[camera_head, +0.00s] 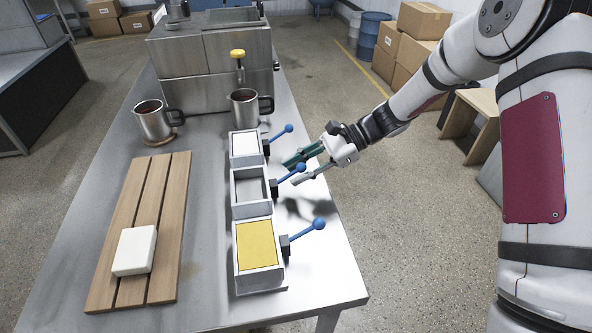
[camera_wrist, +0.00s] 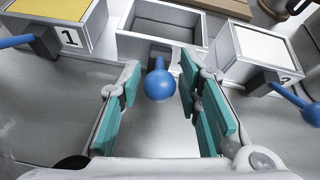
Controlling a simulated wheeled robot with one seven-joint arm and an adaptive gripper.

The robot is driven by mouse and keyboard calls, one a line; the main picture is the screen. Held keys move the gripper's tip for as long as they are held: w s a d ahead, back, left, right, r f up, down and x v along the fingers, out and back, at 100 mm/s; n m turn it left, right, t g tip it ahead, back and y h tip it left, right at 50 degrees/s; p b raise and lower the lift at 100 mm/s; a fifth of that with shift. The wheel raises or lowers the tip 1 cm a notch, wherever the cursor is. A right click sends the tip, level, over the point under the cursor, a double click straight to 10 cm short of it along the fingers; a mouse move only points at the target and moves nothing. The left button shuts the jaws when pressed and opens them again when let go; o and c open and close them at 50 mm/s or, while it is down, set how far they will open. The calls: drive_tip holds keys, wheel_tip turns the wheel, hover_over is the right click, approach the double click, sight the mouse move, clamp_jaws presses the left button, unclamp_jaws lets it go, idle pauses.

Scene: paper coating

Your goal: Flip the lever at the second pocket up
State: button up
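Three pockets stand in a row on the table. The second pocket (camera_head: 236,207) is the middle one, grey and empty inside; it also shows in the wrist view (camera_wrist: 126,43). Its lever ends in a blue ball knob (camera_head: 300,168), slanting outward to the right; the knob is large in the wrist view (camera_wrist: 160,85). My gripper (camera_head: 293,170) is open, its teal-padded fingers on either side of this knob. In the wrist view my gripper (camera_wrist: 163,78) shows gaps between the pads and the knob.
The near pocket (camera_head: 240,286) holds a yellow sheet, its lever (camera_head: 318,224) pointing right. The far pocket (camera_head: 233,160) holds white, with its lever (camera_head: 288,129) close by. Two metal mugs (camera_head: 152,121) (camera_head: 245,108), a slatted board (camera_head: 103,296) and a white block (camera_head: 134,251) stand further left or behind.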

drive_tip(key=v, duration=1.1)
drive_tip(key=shift+d, duration=0.1)
drive_tip(key=s+d+r+n+t+h, duration=0.2)
drive_tip(key=s+d+r+n+h, duration=0.2)
drive_tip(key=s, duration=0.6)
drive_tip(key=s+d+r+n+t+h+p, duration=0.1)
drive_tip(key=s+d+r+n+t+h, duration=0.2)
drive_tip(key=s, duration=0.8)
drive_tip(key=s+d+r+n+t+h+p, duration=0.1)
drive_tip(key=s+d+r+n+t+h, duration=0.2)
drive_tip(key=s+r, duration=0.6)
drive_tip(key=s+d+n+h, duration=0.1)
drive_tip(key=d+n, duration=0.1)
drive_tip(key=d, duration=0.1)
drive_tip(key=shift+s+d+h, duration=0.35)
drive_tip(key=shift+s+h, duration=0.05)
drive_tip(key=shift+r, duration=0.15)
